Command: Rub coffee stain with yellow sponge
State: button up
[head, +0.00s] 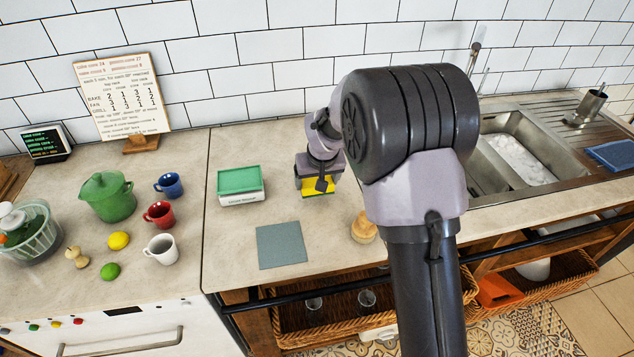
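The yellow sponge (311,188) is at the counter's back middle, directly under my gripper (321,184). One dark finger crosses the sponge's near face. The other finger is hidden, so I cannot tell whether the gripper is closed on the sponge or only around it. I also cannot tell whether the sponge touches the counter. I see no coffee stain; my arm hides part of the counter to the right.
A white box with a green top (240,184) stands just left of the gripper. A grey-blue cloth (281,245) lies nearer the front edge. A round bread-like item (362,228) sits beside my arm. The sink (485,165) is right; mugs and a green pot (108,197) are left.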

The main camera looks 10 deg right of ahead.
jog(key=shift+r+p, duration=1.25)
jog(key=shift+r, duration=0.85)
